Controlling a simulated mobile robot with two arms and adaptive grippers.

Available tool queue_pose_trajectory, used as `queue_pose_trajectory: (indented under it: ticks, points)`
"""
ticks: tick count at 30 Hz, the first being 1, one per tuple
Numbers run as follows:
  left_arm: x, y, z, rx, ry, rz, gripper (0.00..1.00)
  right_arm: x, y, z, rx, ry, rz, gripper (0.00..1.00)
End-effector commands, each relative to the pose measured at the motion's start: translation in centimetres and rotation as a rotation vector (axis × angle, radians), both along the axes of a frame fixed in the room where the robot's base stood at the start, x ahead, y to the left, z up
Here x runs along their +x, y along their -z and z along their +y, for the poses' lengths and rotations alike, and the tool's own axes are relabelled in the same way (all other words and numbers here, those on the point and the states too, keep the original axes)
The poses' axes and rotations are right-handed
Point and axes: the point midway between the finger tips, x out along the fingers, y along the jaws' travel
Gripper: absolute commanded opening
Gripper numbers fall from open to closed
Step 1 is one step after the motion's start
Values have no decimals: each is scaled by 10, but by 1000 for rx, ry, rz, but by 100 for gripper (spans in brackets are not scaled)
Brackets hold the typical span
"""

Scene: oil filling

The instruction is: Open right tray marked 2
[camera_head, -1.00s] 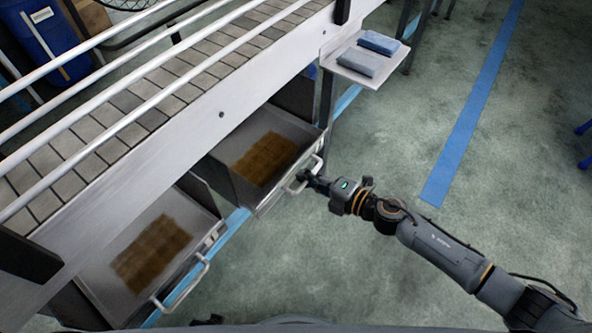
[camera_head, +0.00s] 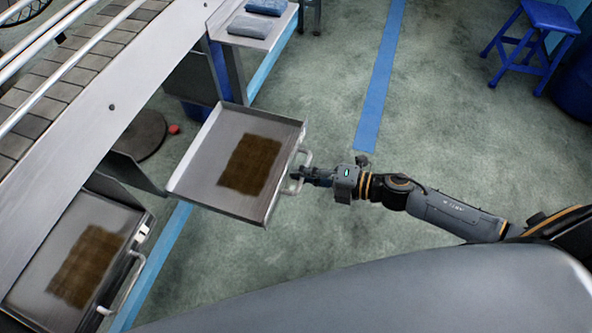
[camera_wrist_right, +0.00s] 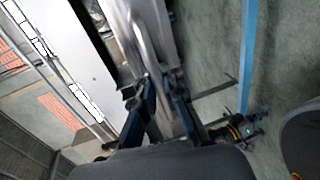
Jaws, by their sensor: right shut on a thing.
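The right tray (camera_head: 205,165) is a shallow metal drawer with a brown stain on its floor. It stands pulled well out from under the conveyor in the head view. Its bar handle (camera_head: 301,172) is on the side facing my right arm. My right gripper (camera_head: 297,174) is shut on that handle. In the right wrist view, the two fingers (camera_wrist_right: 157,100) are on either side of the handle bar (camera_wrist_right: 146,50). No number mark is readable on the tray. My left gripper is not in view.
A second stained tray (camera_head: 28,283) stands out at lower left, with its own handle (camera_head: 122,285). The conveyor (camera_head: 125,95) runs along the left. Blue cloths (camera_head: 250,26) lie on a side shelf. A blue stool (camera_head: 535,40) stands at upper right. The floor between is clear.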

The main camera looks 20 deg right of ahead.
Motion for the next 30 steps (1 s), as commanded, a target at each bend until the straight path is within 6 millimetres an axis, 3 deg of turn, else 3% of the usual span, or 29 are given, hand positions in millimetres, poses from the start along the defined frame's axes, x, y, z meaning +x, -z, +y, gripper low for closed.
queue_pose_trajectory:
  ticks: [8, 9, 12, 23, 30]
  points:
    - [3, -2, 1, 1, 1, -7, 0, 1, -2, 0, 3, 0, -3, 0]
    - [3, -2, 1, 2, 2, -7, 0, 1, -2, 0, 3, 0, -3, 14]
    - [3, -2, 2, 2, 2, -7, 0, 1, -2, 0, 2, 0, -3, 32]
    - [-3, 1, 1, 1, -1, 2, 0, -1, -1, -3, 1, 0, -1, 32]
    - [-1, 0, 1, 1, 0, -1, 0, -24, -7, -32, -2, 2, 5, 32]
